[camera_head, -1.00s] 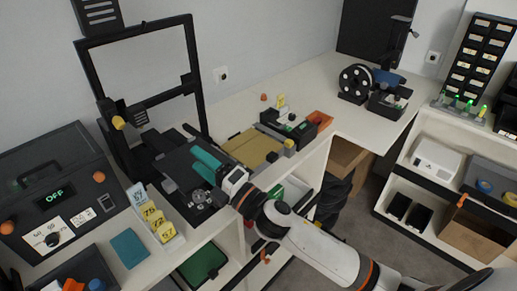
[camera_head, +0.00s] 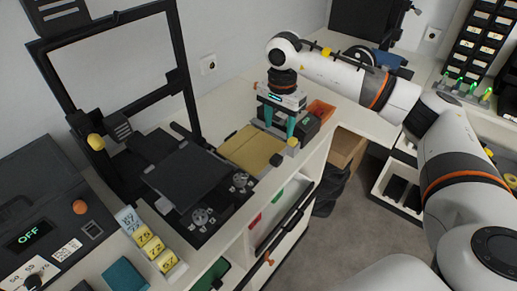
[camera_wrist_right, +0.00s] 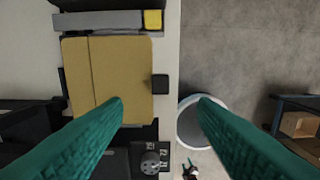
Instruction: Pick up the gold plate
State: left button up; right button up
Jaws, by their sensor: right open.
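The gold plate (camera_head: 252,149) lies flat on the counter beside the black printer bed. In the right wrist view the gold plate (camera_wrist_right: 110,75) fills the upper left, with a dark tab at its right edge. My right gripper (camera_head: 279,126) points down with teal fingers apart, by the plate's far right side in the head view. In the right wrist view its open fingers (camera_wrist_right: 160,102) hold nothing, with the plate's right edge partly showing between them. The exact height above the plate is hard to tell. My left gripper is out of view.
A black printer bed (camera_head: 188,176) with a tall frame (camera_head: 113,78) stands left of the plate. Number cards (camera_head: 150,242) stand in front. The counter's edge drops to the floor (camera_head: 346,240).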

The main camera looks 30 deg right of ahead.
jog(key=p, duration=0.2)
send_over(276, 157)
jog(key=f, duration=0.5)
jog(key=shift+s+f, duration=0.15)
jog(key=shift+s, duration=0.05)
jog(key=shift+f, duration=0.35)
notch_tip(276, 157, down, 5)
jog(key=p, duration=0.2)
jog(key=shift+r+p, duration=0.1)
jog(key=shift+p, duration=0.25)
jog(key=shift+w+f, duration=0.1)
jog(key=shift+f, duration=0.25)
grip_shut()
notch_tip(276, 157, up, 10)
jog(key=b, duration=0.3)
jog(key=shift+r, duration=0.1)
